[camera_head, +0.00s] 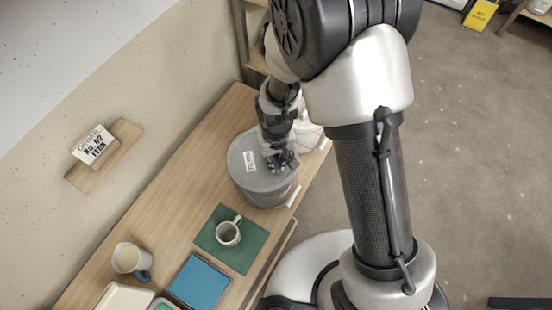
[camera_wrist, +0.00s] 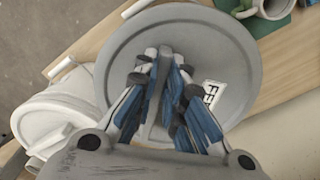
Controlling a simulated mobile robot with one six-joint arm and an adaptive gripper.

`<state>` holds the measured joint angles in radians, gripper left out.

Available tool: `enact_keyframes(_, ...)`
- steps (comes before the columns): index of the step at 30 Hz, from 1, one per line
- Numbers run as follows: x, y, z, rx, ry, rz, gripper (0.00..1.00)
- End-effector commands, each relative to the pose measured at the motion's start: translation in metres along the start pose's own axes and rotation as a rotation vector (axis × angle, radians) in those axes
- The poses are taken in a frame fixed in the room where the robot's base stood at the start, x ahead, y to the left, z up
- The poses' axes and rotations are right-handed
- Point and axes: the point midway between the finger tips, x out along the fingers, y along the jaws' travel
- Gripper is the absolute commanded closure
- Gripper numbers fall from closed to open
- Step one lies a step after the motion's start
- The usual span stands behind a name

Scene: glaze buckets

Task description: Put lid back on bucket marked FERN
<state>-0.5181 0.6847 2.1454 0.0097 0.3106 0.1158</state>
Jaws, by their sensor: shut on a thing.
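My gripper (camera_head: 280,160) points down at the grey round lid (camera_head: 243,172) on the table's far end. In the wrist view its fingers (camera_wrist: 162,70) are shut on the lid's raised bar handle. A white label on the lid (camera_wrist: 125,62) shows the letters "FE"; the rest is hidden by a finger. The lid is over a grey bucket (camera_head: 268,197), whose side shows below it. The lid looks level and lined up with the bucket. I cannot tell whether it is fully seated or slightly above the rim.
A white bucket (camera_head: 308,136) with a lid (camera_wrist: 50,120) stands close beside the grey one. A mug (camera_head: 228,233) stands on a green mat (camera_head: 254,250). A pitcher (camera_head: 128,259) and blue tray (camera_head: 201,281) are nearer. A wall card (camera_head: 94,146) reads "ORDER No. 62 FERN".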

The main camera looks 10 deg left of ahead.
Motion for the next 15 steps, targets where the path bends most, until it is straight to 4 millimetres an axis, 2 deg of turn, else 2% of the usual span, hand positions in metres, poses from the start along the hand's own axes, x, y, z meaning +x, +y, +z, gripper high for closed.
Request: enact_keyframes(15, 0.0074, 0.0000, -0.0002, 0.000, 0.000, 0.000, 1.00)
